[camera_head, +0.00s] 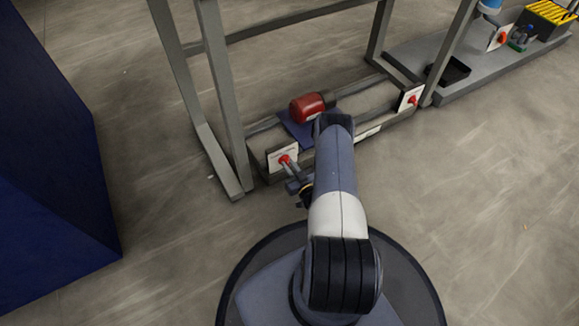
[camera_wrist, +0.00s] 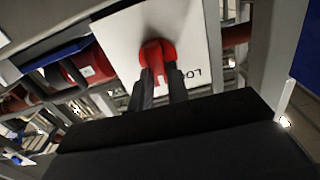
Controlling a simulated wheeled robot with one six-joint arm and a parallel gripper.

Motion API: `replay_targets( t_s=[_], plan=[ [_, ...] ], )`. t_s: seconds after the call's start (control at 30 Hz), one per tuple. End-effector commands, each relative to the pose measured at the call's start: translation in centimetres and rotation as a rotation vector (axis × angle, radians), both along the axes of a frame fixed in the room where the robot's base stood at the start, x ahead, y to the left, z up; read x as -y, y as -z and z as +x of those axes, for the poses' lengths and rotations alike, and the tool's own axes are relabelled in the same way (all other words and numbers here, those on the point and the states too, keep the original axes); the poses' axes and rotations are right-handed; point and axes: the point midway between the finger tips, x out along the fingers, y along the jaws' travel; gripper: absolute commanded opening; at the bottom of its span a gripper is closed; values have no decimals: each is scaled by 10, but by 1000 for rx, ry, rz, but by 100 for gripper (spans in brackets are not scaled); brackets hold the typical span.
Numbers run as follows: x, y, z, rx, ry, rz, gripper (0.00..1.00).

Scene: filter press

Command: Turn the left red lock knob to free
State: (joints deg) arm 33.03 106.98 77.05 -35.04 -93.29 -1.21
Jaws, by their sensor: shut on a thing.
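The left red lock knob (camera_head: 285,160) sits on a white plate (camera_head: 276,153) at the front left of the low grey frame. In the wrist view the knob (camera_wrist: 158,54) is at the upper middle, in front of the white plate (camera_wrist: 118,38), which carries partly hidden dark lettering. My gripper (camera_wrist: 160,76) is shut on the knob, one dark finger on each side of its lower part. In the head view my gripper (camera_head: 291,171) is small and meets the knob from the front. The fingers hide part of the knob.
A second red knob (camera_head: 412,100) is on a white plate at the frame's right end. A red cylinder (camera_head: 307,107) lies between them on a blue base. Grey posts (camera_head: 226,100) rise at the left. A dark blue block (camera_head: 50,170) stands far left. Floor at right is clear.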

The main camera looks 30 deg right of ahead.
Motion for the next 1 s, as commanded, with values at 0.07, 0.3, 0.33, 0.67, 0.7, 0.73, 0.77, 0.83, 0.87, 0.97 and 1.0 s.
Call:
replay_targets(
  t_s=[0.07,0.3,0.33,0.67,0.7,0.73,0.77,0.83,0.87,0.97,1.0],
  plan=[
    [1,0,0,-2,0,73,0],
    [3,0,0,-10,-1,289,0],
    [3,0,0,-11,-1,313,0],
    [5,1,0,-18,-1,520,0],
    [5,1,0,-18,-1,537,0],
    [5,1,0,-19,-1,547,0],
    [5,1,0,-19,-1,558,0],
    [5,2,0,-20,-1,576,0],
    [5,2,0,-20,-1,583,0],
    [5,2,0,-20,-1,599,0],
    [5,2,0,-20,-1,602,0]
  ],
)
